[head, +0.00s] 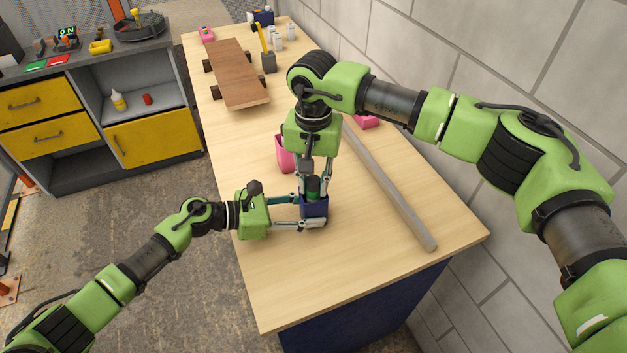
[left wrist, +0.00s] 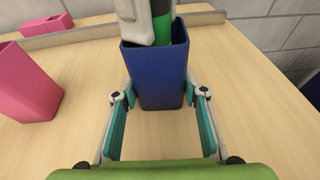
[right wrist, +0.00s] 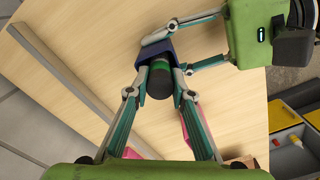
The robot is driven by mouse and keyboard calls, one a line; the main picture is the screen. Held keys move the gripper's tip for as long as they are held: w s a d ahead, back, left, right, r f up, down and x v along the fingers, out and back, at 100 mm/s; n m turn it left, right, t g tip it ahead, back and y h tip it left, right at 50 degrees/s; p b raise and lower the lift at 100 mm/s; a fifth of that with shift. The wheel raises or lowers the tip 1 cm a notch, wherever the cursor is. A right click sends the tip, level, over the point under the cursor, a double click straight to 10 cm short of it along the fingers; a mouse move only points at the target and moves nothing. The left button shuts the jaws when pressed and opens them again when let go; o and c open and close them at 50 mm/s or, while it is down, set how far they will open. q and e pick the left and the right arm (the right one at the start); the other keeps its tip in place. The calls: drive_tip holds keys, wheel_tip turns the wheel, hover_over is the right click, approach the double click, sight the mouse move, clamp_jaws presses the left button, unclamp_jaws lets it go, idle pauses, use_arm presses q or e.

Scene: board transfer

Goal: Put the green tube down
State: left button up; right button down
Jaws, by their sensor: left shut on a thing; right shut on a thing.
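The green tube (head: 313,184), dark at its upper end, stands upright with its lower part inside the blue cup (head: 316,208). It also shows in the left wrist view (left wrist: 180,34) and, from above, in the right wrist view (right wrist: 160,78). My right gripper (head: 315,178) points straight down and is shut on the tube at the cup's mouth. My left gripper (head: 313,211) reaches in from the left and is shut on the blue cup (left wrist: 158,75), one finger on each side. The tube's lower end is hidden inside the cup.
A pink cup (head: 284,153) stands just behind the grippers. A long grey bar (head: 390,185) lies to the right, with a pink block (head: 367,122) beyond it. A wooden board (head: 236,72) lies farther back. The table front (head: 350,275) is clear.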

drive_tip(key=shift+f, duration=0.2)
use_arm(q)
drive_tip(key=shift+s, duration=0.1)
use_arm(e)
drive_tip(key=c, duration=1.8)
unclamp_jaws()
drive_tip(key=shift+s+f, duration=0.1)
wheel_tip(320, 180, up, 13)
drive_tip(key=shift+f, duration=0.1)
use_arm(q)
drive_tip(key=o, duration=0.9)
drive_tip(key=shift+a, duration=0.1)
